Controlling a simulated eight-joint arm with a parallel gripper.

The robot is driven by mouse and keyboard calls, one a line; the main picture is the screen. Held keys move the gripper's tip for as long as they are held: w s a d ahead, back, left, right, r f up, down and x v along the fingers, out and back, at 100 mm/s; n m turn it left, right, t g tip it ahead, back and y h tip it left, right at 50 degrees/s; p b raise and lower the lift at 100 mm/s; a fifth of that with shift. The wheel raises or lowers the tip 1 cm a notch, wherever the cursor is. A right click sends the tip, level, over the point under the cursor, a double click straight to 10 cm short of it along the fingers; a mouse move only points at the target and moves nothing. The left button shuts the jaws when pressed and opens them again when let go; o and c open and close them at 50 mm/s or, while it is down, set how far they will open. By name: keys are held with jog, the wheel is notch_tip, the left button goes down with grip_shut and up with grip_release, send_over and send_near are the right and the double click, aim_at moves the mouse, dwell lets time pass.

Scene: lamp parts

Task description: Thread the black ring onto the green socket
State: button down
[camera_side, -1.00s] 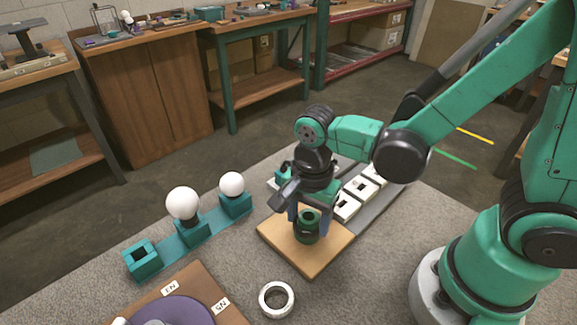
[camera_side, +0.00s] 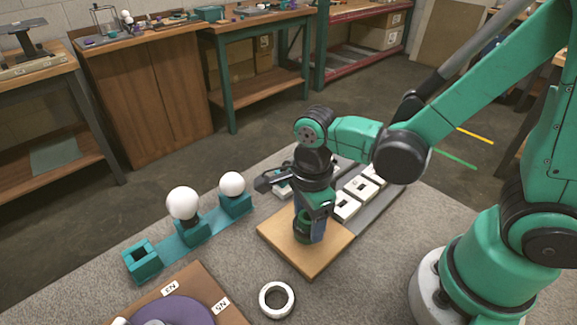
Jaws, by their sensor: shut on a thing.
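The green socket (camera_side: 300,227) stands upright on a light wooden board (camera_side: 278,240) in the middle of the side view, mostly hidden by my gripper. My gripper (camera_side: 308,236) points down right at the socket, with its blue-padded fingers low over the board. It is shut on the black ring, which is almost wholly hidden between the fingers. A dark band shows low around the socket, but I cannot tell how far the ring sits down on it.
A teal holder (camera_side: 142,262) with two white bulbs (camera_side: 183,203) stands to the left. A white ring (camera_side: 276,299) lies in front of the board. White blocks (camera_side: 346,206) lie on a grey strip behind right. A purple disc (camera_side: 180,311) rests at front left.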

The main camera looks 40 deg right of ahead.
jog(key=m, duration=0.3)
jog(key=shift+c, duration=2.4)
grip_release()
jog(key=shift+m, duration=0.6)
jog(key=o, duration=0.4)
